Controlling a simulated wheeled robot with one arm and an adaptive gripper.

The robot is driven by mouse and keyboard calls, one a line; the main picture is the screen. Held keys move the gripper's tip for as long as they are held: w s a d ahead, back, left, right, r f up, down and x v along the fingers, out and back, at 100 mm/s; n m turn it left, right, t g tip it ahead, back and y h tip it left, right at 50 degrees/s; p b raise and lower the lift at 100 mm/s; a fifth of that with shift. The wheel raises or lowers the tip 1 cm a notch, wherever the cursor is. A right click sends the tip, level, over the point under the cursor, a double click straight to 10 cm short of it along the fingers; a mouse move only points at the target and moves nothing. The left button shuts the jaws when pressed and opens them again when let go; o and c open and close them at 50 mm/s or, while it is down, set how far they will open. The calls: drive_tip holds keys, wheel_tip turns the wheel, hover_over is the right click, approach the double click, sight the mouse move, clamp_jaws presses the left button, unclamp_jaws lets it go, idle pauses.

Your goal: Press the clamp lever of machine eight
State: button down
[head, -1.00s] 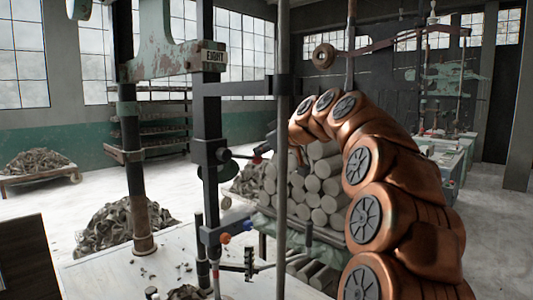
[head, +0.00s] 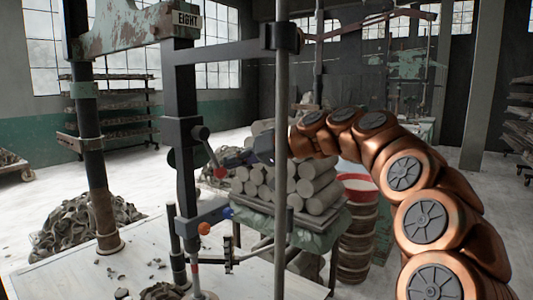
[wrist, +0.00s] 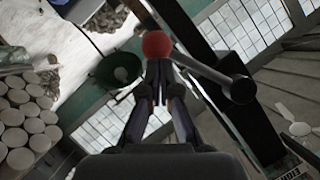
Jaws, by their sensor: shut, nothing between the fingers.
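Machine eight carries an EIGHT sign (head: 187,19) on its green, rust-worn arm. Its clamp lever is a grey rod (head: 210,152) with a red knob (head: 220,172), hanging steeply down to the right from a dark hub (head: 200,132) on the black post. My gripper (head: 232,160) is just right of the knob, small and partly hidden in the head view. In the wrist view my gripper (wrist: 160,68) is shut and empty, and the red knob (wrist: 157,44) is right at its fingertips. I cannot tell whether they touch.
A thin grey upright rod (head: 280,150) stands in front of my arm. A lower blue bracket with an orange knob (head: 204,228) sits on the post. Stacked clay cylinders (head: 262,185) are behind. The white table (head: 80,270) holds scraps, and a clay heap (head: 80,225) lies on the left.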

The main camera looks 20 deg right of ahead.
drive_tip(key=shift+s+a+f+m+y+b, duration=0.2)
drive_tip(key=shift+s+a+f+m+y, duration=0.4)
drive_tip(key=shift+a+m, duration=0.25)
drive_tip(key=shift+s+a+f+m+y+b, duration=0.15)
drive_tip(key=shift+s+a+f+m+y, duration=0.35)
drive_tip(key=shift+a+m+y, duration=0.35)
drive_tip(key=shift+d, duration=0.15)
drive_tip(key=shift+r, duration=0.1)
drive_tip(key=shift+w+d+r, duration=0.15)
drive_tip(key=shift+d, duration=0.15)
approach(225, 171)
wheel_tip(225, 171, up, 2)
drive_tip(key=d, duration=0.1)
drive_tip(key=shift+b+v, duration=0.5)
drive_tip(key=shift+v, duration=0.55)
drive_tip(key=shift+s+a+r, duration=0.1)
drive_tip(key=shift+s+a, duration=0.05)
drive_tip(key=shift+s, duration=0.1)
